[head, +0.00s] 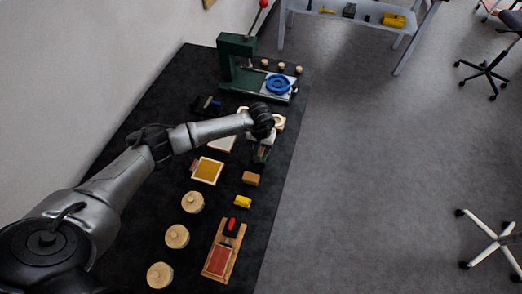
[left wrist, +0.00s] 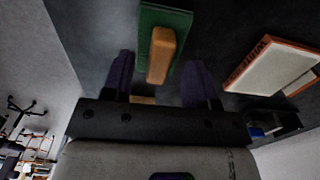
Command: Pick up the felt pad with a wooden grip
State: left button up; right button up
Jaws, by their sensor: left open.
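The felt pad is a green slab with a light wooden grip bar on top. In the left wrist view the wooden grip (left wrist: 161,54) lies between and beyond my two fingers, with the green felt (left wrist: 178,22) around it. In the head view the green pad (head: 261,156) shows just below my left gripper (head: 261,145), partly hidden by it. My left gripper, also in the left wrist view (left wrist: 157,75), is open, with nothing seen held in it. I cannot tell whether the fingers touch the grip. My right gripper is not in view.
A green press (head: 229,62) with a red-knobbed lever and a blue ring (head: 278,84) stands at the table's far end. A framed yellow panel (head: 207,171), a brown block (head: 251,179), a yellow piece (head: 243,202), several round wooden pieces (head: 177,236) and a wooden board (head: 233,262) lie nearer.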

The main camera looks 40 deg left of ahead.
pick_arm(q)
jog(key=shift+f, duration=1.05)
grip_shut()
jog(key=shift+r, duration=0.1)
